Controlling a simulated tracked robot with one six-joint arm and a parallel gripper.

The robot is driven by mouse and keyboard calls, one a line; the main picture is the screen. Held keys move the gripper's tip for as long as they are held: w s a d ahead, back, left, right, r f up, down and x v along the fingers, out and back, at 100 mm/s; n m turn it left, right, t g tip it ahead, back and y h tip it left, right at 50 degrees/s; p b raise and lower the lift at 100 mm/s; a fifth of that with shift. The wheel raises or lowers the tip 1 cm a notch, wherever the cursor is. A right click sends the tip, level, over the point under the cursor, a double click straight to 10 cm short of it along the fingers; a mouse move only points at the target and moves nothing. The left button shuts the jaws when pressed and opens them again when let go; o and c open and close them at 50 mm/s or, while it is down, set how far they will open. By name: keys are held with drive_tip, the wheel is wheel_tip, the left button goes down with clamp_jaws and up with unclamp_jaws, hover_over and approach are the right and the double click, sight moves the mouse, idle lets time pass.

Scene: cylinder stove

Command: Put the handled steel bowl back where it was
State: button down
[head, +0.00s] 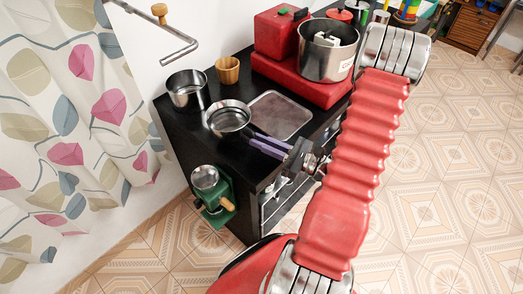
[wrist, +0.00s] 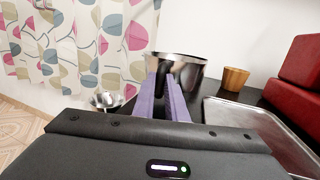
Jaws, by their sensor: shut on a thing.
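The handled steel bowl (head: 229,119) is shiny and round, at the front left of the black counter (head: 180,119) in the head view. In the wrist view, a steel bowl (wrist: 178,62) shows just beyond the fingertips (wrist: 164,76). I cannot tell whether the held bowl touches the counter or hangs just above it. A second steel bowl (head: 187,92) stands behind it to the left.
A wooden cup (head: 228,70) stands behind. A grey metal tray (head: 281,116) lies to the right, before a red stove base (head: 300,80) bearing a large steel pot (head: 328,52). A green device with a steel cup (head: 205,178) is at the counter's left side.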

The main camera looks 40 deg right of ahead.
drive_tip(key=shift+f, duration=0.25)
drive_tip(key=shift+f, duration=2.05)
drive_tip(key=c, duration=1.8)
unclamp_jaws()
drive_tip(key=v, duration=1.2)
